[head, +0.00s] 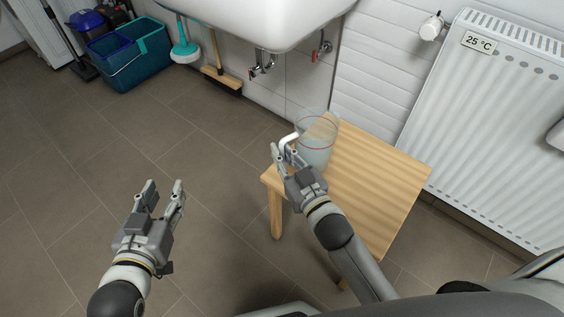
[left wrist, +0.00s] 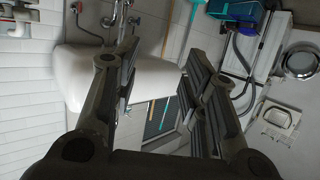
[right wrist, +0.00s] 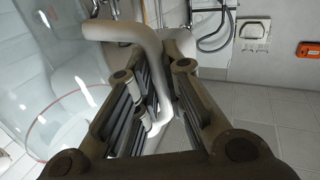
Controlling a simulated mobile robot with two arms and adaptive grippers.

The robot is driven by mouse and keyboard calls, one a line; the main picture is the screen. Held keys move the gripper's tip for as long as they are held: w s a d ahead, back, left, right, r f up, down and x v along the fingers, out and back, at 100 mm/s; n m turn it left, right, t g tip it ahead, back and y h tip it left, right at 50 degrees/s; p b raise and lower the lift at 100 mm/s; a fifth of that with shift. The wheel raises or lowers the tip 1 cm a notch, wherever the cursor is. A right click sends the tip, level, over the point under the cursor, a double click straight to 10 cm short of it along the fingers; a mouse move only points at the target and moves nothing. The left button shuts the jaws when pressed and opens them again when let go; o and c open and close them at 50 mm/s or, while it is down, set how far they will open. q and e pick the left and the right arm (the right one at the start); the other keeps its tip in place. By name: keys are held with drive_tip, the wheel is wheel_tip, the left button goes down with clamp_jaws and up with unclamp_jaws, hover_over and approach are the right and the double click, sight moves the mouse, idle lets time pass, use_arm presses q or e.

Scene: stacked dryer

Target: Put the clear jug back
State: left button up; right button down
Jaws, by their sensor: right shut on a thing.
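The clear jug (head: 319,133) has a white handle and a red line around it. It is upright at the far left corner of the small wooden table (head: 385,185); I cannot tell whether its base touches the top. My right gripper (head: 281,150) is shut on the jug's handle, on the jug's left side. In the right wrist view the white handle (right wrist: 128,32) passes between the fingers, and the clear wall of the jug (right wrist: 60,75) fills the left. My left gripper (head: 164,188) is open and empty above the floor, left of the table.
A white sink (head: 262,22) with taps below hangs on the wall behind the table. A radiator (head: 490,130) stands right of it. A teal bin (head: 132,58), a broom (head: 222,80) and a mop stand at the back left. The table's right part and the floor at left are clear.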

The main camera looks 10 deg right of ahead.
use_arm(q)
wheel_tip(320, 180, up, 8)
drive_tip(key=w+d+t+h+b, duration=0.1)
drive_tip(key=t, duration=0.4)
drive_tip(key=shift+w+d+r+h+b, duration=0.15)
drive_tip(key=shift+d+r+h+b, duration=0.15)
drive_tip(key=shift+h+b, duration=0.1)
use_arm(e)
wheel_tip(320, 180, down, 3)
drive_tip(key=shift+w+f, duration=0.1)
drive_tip(key=c, duration=1.9)
unclamp_jaws()
drive_tip(key=shift+f, duration=0.15)
drive_tip(key=shift+c, duration=0.2)
drive_tip(key=o, duration=0.4)
use_arm(q)
drive_tip(key=shift+r, duration=0.1)
